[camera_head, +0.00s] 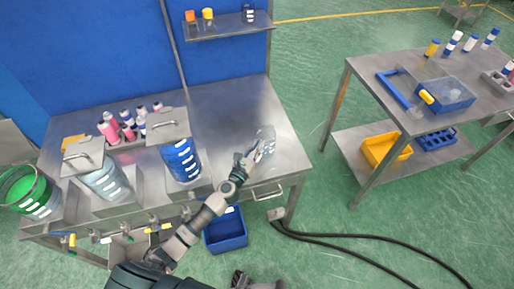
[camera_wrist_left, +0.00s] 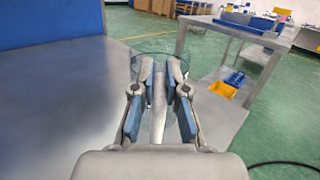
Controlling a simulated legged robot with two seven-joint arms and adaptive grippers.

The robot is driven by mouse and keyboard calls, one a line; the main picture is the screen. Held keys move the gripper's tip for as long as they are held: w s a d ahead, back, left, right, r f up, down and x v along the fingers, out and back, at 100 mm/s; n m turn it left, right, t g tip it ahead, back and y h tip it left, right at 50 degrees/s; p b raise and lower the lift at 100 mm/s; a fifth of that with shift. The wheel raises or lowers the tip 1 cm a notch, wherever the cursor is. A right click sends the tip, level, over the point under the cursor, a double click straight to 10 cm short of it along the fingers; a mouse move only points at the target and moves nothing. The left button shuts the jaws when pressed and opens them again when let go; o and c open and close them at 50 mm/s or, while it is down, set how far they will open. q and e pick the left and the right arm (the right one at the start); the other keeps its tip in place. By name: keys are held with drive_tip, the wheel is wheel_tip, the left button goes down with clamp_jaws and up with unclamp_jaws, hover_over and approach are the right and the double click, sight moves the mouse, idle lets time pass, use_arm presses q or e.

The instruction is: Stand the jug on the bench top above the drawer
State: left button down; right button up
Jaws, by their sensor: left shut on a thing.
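The clear, see-through jug (camera_head: 266,135) is at the right end of the steel bench top (camera_head: 222,112), above the drawer (camera_head: 266,192) with its bar handle. It looks roughly upright; I cannot tell whether its base touches the bench. My left gripper (camera_head: 254,157) reaches it from the front and is shut on it. In the left wrist view the fingers (camera_wrist_left: 160,98) close around a pale upright part, probably the handle, with the clear rim of the jug (camera_wrist_left: 160,57) beyond. Only dark parts, perhaps of my right arm, show at the bottom edge of the head view.
Lidded tanks, one with blue liquid (camera_head: 181,160), and pink bottles (camera_head: 108,130) stand left on the bench. A shelf (camera_head: 228,28) hangs behind. A blue bin (camera_head: 226,232) and black hoses (camera_head: 350,236) lie below. A second table (camera_head: 400,70) stands right. The bench middle is clear.

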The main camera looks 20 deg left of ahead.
use_arm(q)
drive_tip(key=shift+f, duration=0.1)
use_arm(e)
drive_tip(key=shift+d, duration=0.1)
use_arm(q)
drive_tip(key=c, duration=1.2)
unclamp_jaws()
drive_tip(key=shift+d, duration=0.25)
use_arm(e)
drive_tip(key=shift+d, duration=0.1)
use_arm(q)
drive_tip(key=shift+s+a, duration=0.2)
drive_tip(key=shift+s, duration=0.05)
drive_tip(key=b+v, duration=0.1)
drive_tip(key=v, duration=1)
drive_tip(key=shift+s, duration=0.25)
use_arm(e)
drive_tip(key=shift+w+a+r, duration=0.15)
drive_tip(key=shift+w+r, duration=0.2)
drive_tip(key=shift+w, duration=0.2)
drive_tip(key=shift+w+a+r, duration=0.15)
drive_tip(key=shift+w+r, duration=0.2)
drive_tip(key=shift+w, duration=0.15)
